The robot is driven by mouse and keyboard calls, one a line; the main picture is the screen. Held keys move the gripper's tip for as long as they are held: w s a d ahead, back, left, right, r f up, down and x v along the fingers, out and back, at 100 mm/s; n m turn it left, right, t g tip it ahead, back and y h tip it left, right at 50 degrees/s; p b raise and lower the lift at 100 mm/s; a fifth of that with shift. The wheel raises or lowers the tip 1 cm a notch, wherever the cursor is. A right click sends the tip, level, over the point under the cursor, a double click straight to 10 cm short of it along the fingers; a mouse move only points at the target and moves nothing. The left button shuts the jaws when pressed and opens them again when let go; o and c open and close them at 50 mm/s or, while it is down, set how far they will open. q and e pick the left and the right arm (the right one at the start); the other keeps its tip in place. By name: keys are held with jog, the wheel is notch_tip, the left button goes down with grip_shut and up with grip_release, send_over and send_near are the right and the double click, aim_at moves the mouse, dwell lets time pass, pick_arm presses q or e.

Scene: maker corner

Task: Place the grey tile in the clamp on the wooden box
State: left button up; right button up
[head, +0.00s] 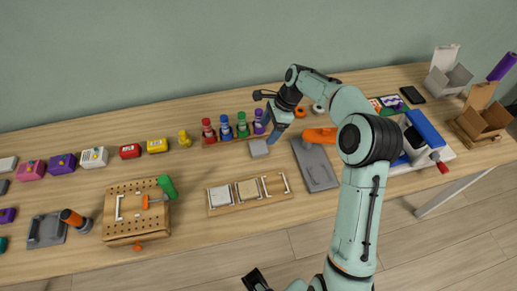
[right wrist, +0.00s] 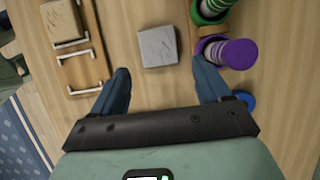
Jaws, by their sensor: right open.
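The grey tile (head: 259,148) lies flat on the table, in front of a row of coloured bottles. In the right wrist view the tile (right wrist: 157,46) is a pale square just beyond my fingertips, roughly centred between them. My right gripper (head: 275,127) is open and empty, with its blue fingers (right wrist: 160,70) spread apart; it is not touching the tile as far as I can see. The wooden box (head: 122,228) stands at the left front with a holed top. An orange clamp with a green handle (head: 167,187) is on it.
A wooden rack (head: 228,207) with tiles and white brackets lies in front of the grey tile. A purple bottle (right wrist: 238,54) is close to my right finger. A grey plate (head: 318,172) with an orange tool lies right. Open table separates rack and box.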

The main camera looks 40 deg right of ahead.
aim_at(256, 147)
jog(key=x, duration=0.5)
jog(key=b+x, duration=0.1)
jog(key=x, duration=0.2)
jog(key=shift+a, duration=0.25)
jog(key=c, duration=0.9)
jog(key=shift+r, duration=0.2)
notch_tip(256, 147, up, 20)
jog(key=p, duration=0.3)
jog(key=shift+f, duration=0.1)
